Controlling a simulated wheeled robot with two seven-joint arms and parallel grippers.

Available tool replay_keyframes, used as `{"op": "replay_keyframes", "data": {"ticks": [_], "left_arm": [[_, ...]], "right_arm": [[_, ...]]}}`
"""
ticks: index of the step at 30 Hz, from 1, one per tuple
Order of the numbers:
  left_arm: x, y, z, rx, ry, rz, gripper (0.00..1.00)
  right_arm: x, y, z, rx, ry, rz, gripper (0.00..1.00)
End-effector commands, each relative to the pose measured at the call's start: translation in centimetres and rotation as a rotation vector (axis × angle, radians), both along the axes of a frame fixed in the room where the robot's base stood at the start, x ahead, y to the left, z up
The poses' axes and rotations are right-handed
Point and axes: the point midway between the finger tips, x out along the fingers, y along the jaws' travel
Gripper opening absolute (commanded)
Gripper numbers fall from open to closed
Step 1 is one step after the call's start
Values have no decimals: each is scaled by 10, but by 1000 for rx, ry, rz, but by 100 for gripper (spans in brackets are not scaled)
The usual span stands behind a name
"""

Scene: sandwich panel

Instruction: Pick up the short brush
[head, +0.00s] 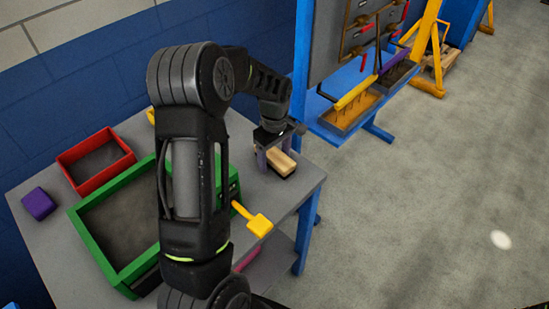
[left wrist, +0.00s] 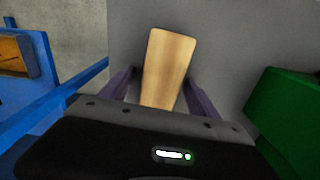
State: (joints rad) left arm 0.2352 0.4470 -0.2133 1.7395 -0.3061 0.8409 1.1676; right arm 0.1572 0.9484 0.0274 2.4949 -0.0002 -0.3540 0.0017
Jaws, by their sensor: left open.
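The short brush (head: 283,160) has a pale wooden block and a dark underside. It lies on the grey table near its right edge in the head view. My left gripper (head: 275,156) is above and around it, with fingers pointing down. In the left wrist view the brush's wooden top (left wrist: 168,66) shows between the two open purple-grey fingers (left wrist: 161,88), with a gap on each side. The near end of the brush is hidden behind the gripper body. My right gripper is not in view.
A green tray (head: 108,268) and a red tray (head: 72,157) stand on the grey table (head: 40,215). A yellow scoop-like tool (head: 259,225) and a purple block (head: 38,204) lie nearby. A blue rack (head: 338,125) stands beyond the table's right edge.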

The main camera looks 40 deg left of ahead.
Motion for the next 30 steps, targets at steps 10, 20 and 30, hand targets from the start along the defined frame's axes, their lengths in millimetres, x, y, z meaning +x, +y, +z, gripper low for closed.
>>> {"op": "replay_keyframes", "data": {"ticks": [10,20,30], "left_arm": [[0,0,0,0,0,0,60],[0,0,0,0,0,0,33],[0,0,0,0,0,0,5]], "right_arm": [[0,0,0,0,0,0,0],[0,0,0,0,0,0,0],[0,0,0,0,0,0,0]]}}
